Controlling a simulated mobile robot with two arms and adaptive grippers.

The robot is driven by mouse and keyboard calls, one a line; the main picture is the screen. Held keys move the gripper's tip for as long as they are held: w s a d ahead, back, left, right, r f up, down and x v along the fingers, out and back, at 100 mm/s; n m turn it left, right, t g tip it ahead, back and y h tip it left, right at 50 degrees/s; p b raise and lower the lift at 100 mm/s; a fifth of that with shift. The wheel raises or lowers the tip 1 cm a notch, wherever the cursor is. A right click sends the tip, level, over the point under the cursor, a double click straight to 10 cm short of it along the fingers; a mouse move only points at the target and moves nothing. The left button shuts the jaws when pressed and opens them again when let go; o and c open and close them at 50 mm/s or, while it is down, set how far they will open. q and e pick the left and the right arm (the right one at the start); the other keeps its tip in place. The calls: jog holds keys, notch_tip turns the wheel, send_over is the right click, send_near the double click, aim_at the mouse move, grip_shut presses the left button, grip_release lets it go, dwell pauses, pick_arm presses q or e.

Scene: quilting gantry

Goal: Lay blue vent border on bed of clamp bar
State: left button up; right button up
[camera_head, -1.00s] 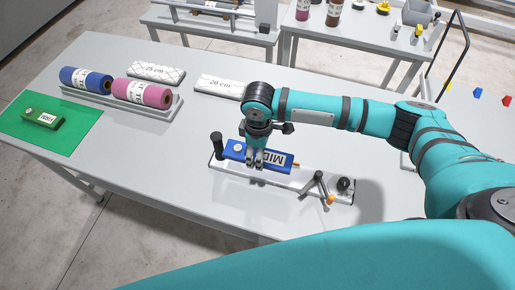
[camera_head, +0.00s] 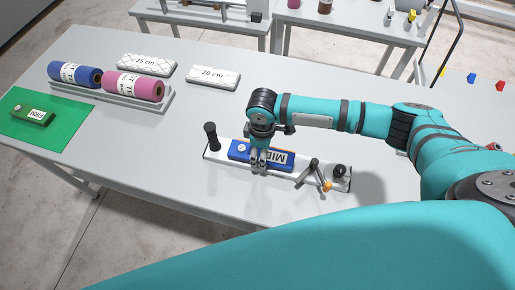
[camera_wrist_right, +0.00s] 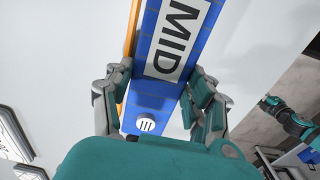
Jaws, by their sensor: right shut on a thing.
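The blue vent border (camera_head: 239,150) is a long blue block with a white MID label; it also fills the middle of the right wrist view (camera_wrist_right: 150,92). My right gripper (camera_head: 259,165) is shut on it from above, with fingers on both long sides (camera_wrist_right: 160,100). The clamp bar (camera_head: 217,153) is a white bed with a black post at its left end and a dark knob and orange-tipped lever at its right. The border lies lengthwise over the bed, at or just above it; I cannot tell contact. An orange strip (camera_wrist_right: 131,35) shows along one side of the border. My left gripper is out of view.
A grey tray (camera_head: 130,103) holds blue and pink rolls. White 25 cm (camera_head: 147,67) and 20 cm (camera_head: 213,77) blocks lie behind. A green mat (camera_head: 65,130) with a dark green block (camera_head: 32,115) is at left. The table between is clear.

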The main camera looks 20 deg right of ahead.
jog(key=shift+s+d+f, duration=0.1)
jog(key=shift+d+f, duration=0.05)
jog(key=shift+d, duration=0.05)
jog(key=shift+f, duration=0.1)
jog(key=o, duration=1.2)
jog(key=shift+o, duration=0.2)
jog(key=shift+d, duration=0.1)
notch_tip(320, 180, up, 12)
